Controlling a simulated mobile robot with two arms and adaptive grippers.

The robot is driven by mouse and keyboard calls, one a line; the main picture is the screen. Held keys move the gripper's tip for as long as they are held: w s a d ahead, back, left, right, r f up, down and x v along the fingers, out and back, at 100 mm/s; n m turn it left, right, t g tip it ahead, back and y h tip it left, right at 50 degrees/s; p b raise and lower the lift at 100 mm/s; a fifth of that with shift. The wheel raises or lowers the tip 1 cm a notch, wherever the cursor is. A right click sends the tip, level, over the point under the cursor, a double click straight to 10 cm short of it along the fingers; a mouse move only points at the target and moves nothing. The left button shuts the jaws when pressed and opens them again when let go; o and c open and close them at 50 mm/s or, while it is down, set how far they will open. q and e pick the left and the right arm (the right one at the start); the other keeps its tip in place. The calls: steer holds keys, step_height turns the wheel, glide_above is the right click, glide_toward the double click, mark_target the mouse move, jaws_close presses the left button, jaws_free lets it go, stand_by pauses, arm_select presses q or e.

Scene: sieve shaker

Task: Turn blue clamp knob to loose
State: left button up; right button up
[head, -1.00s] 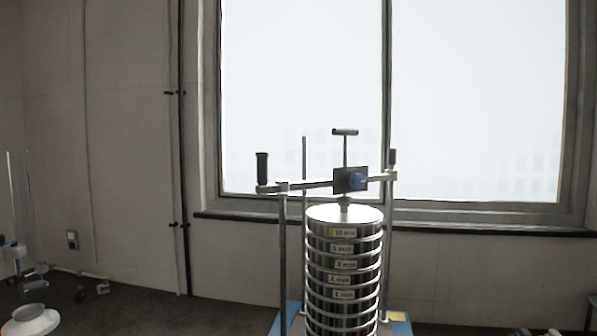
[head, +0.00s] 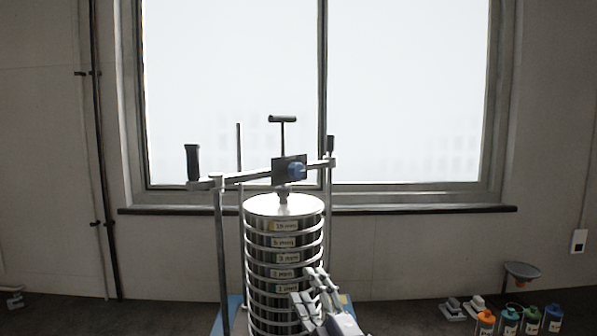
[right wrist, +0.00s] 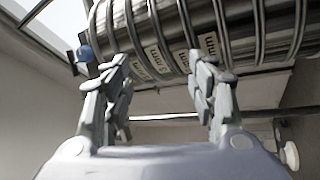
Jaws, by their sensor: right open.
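The blue clamp knob (head: 297,171) sits on a dark block on the crossbar (head: 250,178) of the sieve shaker, above the sieve stack (head: 284,207). A T-handle (head: 282,119) rises from the block. My right gripper (head: 310,282) is in front of the lower sieves, below and a little right of the knob. In the right wrist view my right gripper (right wrist: 165,75) is open, with nothing between its fingers and the labelled sieves (right wrist: 180,45) beyond them. The blue knob (right wrist: 86,53) shows at upper left there, outside the fingers. My left gripper is not in view.
Upright rods (head: 222,260) flank the stack, and a black handle (head: 192,162) stands at the crossbar's left end. Several bottles with coloured caps (head: 509,316) and a funnel (head: 521,272) are at the lower right. A window is behind. The space in front of the knob is clear.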

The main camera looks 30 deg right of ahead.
mark_target(300, 171)
step_height(300, 171, up, 18)
steer(key=w+a+n+g+y, duration=0.1)
steer(key=w+a+n+y, duration=0.15)
steer(key=n+y, duration=1.4)
steer(key=d+r+n+g+h, duration=0.3)
steer(key=d+r+n+h, duration=0.3)
steer(key=d+n+h, duration=0.4)
steer(key=w+p, duration=0.2)
steer(key=w+a+m+p, duration=0.1)
steer(key=w+p, duration=0.1)
steer(key=w, duration=0.1)
steer(key=w+m+y+p, duration=0.1)
steer(key=w+p, duration=0.1)
steer(key=w, duration=0.1)
steer(key=shift+w+a, duration=0.25)
steer(key=shift+a, duration=0.15)
steer(key=shift+w+a+f+p, duration=0.15)
steer(key=shift+w+p, duration=0.3)
steer(key=shift+w, duration=0.1)
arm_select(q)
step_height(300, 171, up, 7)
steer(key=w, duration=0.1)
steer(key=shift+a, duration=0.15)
arm_select(e)
steer(key=shift+s, duration=0.1)
steer(key=c, duration=1.1)
